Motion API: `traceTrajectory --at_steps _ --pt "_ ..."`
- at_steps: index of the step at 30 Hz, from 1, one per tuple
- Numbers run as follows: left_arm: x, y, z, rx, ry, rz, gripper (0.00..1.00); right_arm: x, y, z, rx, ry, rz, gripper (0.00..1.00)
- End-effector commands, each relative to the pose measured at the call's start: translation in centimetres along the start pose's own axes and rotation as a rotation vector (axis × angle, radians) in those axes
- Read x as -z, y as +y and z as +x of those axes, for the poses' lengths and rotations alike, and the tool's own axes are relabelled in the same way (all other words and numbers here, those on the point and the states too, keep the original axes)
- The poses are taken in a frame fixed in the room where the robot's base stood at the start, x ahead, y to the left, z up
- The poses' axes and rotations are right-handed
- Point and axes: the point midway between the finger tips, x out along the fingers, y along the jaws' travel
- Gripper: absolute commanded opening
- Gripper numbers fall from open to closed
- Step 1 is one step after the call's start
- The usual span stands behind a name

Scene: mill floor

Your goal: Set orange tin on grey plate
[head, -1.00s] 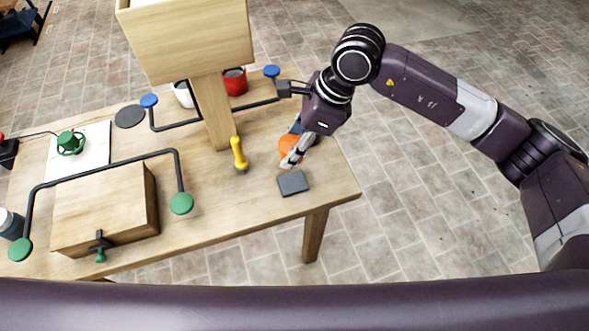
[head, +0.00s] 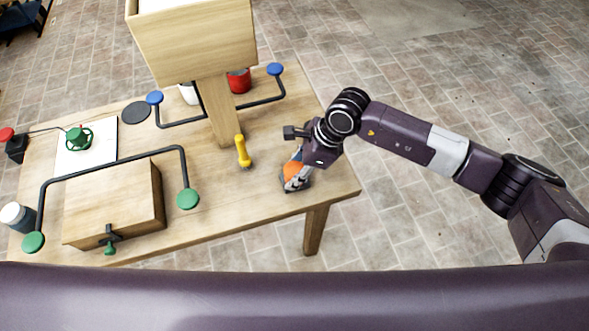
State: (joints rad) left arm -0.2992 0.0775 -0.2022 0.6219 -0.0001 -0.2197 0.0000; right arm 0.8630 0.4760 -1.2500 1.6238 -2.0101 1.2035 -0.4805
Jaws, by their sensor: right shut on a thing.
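The orange tin (head: 292,169) is at the right end of the wooden table, partly hidden by my right gripper. My right gripper (head: 295,181) is shut on it. The small dark grey square plate (head: 290,189) lies near the table's front right corner, directly under the tin in this view and mostly covered by tin and gripper. I cannot tell whether the tin touches the plate. My left gripper is not in view.
A yellow-handled tool (head: 242,152) stands left of the tin. A red can (head: 239,81) and a dark round disc (head: 136,112) are farther back. A wooden box (head: 115,205) and a green-knobbed rail (head: 110,161) fill the left. A wooden hopper (head: 192,38) rises behind.

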Motion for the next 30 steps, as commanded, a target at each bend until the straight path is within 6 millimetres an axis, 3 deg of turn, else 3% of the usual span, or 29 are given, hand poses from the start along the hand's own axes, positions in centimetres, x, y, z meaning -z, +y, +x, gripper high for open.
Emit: traceTrajectory --at_steps 4,5,9,22,30 --pt "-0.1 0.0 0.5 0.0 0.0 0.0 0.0 0.1 0.0 0.4 0.0 -0.001 0.0 0.12" --pt "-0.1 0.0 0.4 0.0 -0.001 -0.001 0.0 0.1 0.0 0.3 0.0 0.0 0.0 0.41" --pt "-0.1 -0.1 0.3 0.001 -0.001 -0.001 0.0 0.1 0.0 0.2 0.0 0.0 0.001 0.56" --pt "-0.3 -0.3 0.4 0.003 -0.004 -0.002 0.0 0.0 -0.1 -0.6 0.003 -0.001 0.001 0.56" --pt "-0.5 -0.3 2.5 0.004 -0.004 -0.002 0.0 0.1 -0.2 -6.1 0.006 -0.001 -0.001 0.56"
